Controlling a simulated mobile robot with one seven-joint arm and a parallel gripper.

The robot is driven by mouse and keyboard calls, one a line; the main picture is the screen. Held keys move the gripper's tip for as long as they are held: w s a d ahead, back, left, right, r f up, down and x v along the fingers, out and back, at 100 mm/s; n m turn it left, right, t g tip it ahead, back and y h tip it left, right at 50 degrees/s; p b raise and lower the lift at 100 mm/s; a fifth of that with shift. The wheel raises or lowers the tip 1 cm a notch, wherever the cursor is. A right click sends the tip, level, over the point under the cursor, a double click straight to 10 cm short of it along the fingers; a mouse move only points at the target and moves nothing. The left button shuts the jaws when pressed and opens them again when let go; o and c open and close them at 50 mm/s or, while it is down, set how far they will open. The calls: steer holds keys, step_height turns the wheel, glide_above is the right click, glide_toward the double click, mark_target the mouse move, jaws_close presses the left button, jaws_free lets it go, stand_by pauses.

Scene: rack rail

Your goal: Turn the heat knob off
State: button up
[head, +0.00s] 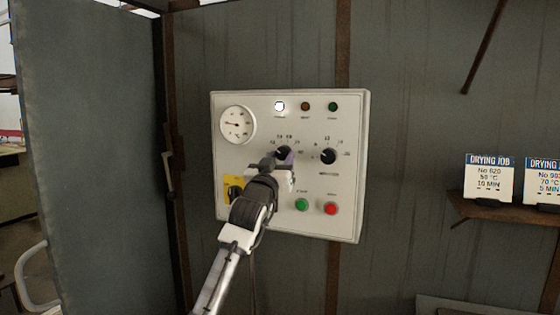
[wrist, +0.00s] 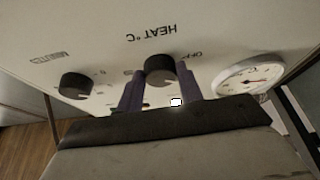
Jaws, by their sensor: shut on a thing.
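The heat knob (head: 283,152) is a round black knob on the white control panel (head: 350,205), left of a second black knob. The wrist view shows the panel upside down, with the heat knob (wrist: 160,68) below the "HEAT °C" label and near an "OFF" mark. My gripper (head: 282,160) is at the heat knob in the head view. In the wrist view, my gripper (wrist: 159,73) has one purple finger on each side of the knob and is shut on it. The knob's pointer direction cannot be made out.
The minutes knob (head: 328,156) is close by on the right. A dial gauge (head: 238,124), a lit white lamp (head: 280,106), a yellow switch plate (head: 234,188), a green button (head: 302,205) and a red button (head: 331,209) surround them. Job cards (head: 489,178) stand on a shelf at right.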

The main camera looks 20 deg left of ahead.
steer(key=n+y, duration=0.2)
steer(key=n, duration=0.3)
steer(key=shift+w+d+g+y, duration=0.1)
steer(key=shift+d+g+y, duration=0.2)
steer(key=shift+y, duration=0.1)
steer(key=n+y+p, duration=0.1)
steer(key=n, duration=0.2)
steer(key=n+g+y+p, duration=0.1)
steer(key=n, duration=0.2)
steer(key=shift+d+r+n+y, duration=0.1)
steer(key=shift+r+n+y, duration=0.05)
steer(key=shift+n+y, duration=0.2)
steer(key=shift+n+g+p, duration=0.25)
steer(key=shift+g+p, duration=0.05)
steer(key=shift+g, duration=0.1)
steer(key=o, duration=1)
steer(key=shift+s, duration=0.2)
steer(key=shift+s+d+f+b, duration=0.1)
steer(key=shift+s+f+b, duration=0.15)
steer(key=shift+s+b, duration=0.1)
steer(key=b+v, duration=0.4)
steer(key=v, duration=0.8)
steer(key=shift+s+d+f+b, duration=0.15)
steer(key=shift+s+b, duration=0.2)
